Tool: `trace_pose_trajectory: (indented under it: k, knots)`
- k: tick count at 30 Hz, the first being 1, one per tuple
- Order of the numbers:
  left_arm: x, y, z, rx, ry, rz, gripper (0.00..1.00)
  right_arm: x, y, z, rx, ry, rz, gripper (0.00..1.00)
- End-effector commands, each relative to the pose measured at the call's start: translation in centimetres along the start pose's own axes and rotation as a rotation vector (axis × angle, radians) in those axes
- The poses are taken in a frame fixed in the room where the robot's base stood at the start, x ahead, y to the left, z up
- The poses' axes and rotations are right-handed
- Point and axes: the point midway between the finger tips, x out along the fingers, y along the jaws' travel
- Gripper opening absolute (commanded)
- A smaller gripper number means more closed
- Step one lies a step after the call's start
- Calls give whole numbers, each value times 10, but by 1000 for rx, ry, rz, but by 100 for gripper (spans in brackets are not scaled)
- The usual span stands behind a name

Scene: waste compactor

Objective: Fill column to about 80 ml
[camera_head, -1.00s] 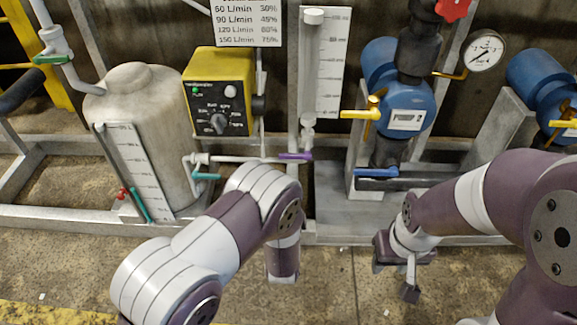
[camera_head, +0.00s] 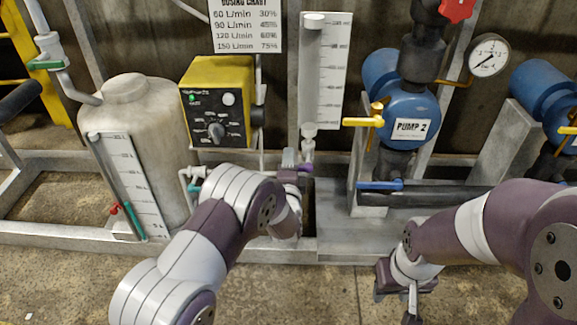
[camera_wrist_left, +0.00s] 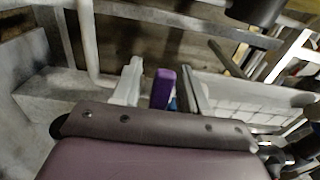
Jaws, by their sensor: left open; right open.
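The calibration column (camera_head: 311,72) is a clear upright tube beside a white graduated scale board (camera_head: 335,70); I cannot make out a liquid level in it. A purple valve handle (camera_head: 306,168) sits below the column's foot. My left gripper (camera_head: 296,168) is at this handle. In the left wrist view the purple handle (camera_wrist_left: 163,88) stands between the two open fingers of my left gripper (camera_wrist_left: 162,82), and I cannot tell whether they touch it. My right gripper (camera_head: 402,290) is low at the right, away from the valves, with nothing seen in it.
A tank (camera_head: 140,150) with a level scale stands at left, beside a yellow dosing pump (camera_head: 217,100) with a green light. A teal valve handle (camera_head: 194,188) is left of my left gripper. Pump 2 (camera_head: 408,115), a yellow handle (camera_head: 363,122) and a blue handle (camera_head: 380,186) are at right.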

Motion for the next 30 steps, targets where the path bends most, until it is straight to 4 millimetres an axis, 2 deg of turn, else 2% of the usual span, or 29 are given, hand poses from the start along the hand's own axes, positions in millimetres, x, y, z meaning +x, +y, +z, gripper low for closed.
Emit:
trace_pose_trajectory:
  k: [3, 7, 20, 30]
  knots:
    - [0, 0, 0, 0, 0, 0, 44, 0, 0, 0, 0, 0, 0, 43]
    - [0, 0, 0, 0, 0, 0, 1, 0, 0, 0, 0, 0, 0, 43]
    - [-1, 3, 0, -50, 0, 1, 0, -1, 0, 0, 0, 0, 0, 43]
    - [-1, 16, -2, -299, 0, 2, 0, -3, 0, 0, 0, 0, 0, 43]
